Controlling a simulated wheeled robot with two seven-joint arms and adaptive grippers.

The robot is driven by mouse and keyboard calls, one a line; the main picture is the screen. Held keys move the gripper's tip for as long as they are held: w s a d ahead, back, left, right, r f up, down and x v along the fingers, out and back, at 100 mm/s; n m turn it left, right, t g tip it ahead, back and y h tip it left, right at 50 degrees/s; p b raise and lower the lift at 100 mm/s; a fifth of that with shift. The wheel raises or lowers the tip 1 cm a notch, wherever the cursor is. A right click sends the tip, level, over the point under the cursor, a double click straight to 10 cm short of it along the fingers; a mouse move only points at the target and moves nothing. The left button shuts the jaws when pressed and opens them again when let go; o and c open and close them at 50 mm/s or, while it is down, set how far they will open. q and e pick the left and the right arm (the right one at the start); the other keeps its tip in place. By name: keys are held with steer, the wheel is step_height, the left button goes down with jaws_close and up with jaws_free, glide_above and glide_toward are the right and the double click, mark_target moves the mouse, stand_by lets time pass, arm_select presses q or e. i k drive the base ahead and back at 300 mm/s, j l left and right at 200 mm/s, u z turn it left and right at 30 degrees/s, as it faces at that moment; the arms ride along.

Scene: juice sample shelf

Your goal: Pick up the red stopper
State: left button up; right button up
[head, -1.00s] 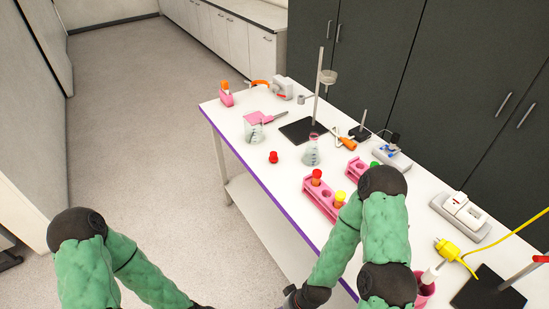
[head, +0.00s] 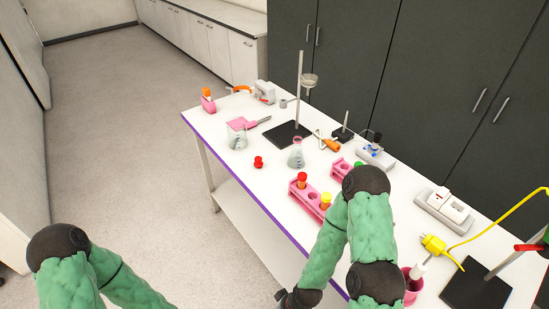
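A small red stopper (head: 258,162) stands alone on the white table, left of the conical flask (head: 297,158) and nearer than the beaker (head: 238,139). Nothing covers it and no gripper is near it. My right arm hangs down over the near edge of the table. Only a dark part of its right gripper (head: 283,298) shows at the bottom edge, so its fingers are hidden. My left arm is at the lower left over the floor, and its gripper is below the picture.
A stand with a black base (head: 288,134) is behind the flask. A pink-handled tool (head: 242,124) lies behind the beaker. The table's purple edge (head: 240,182) borders open floor at left.

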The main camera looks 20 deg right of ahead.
mark_target(258, 162)
steer(key=i+j, duration=0.65)
steer(key=i, duration=0.2)
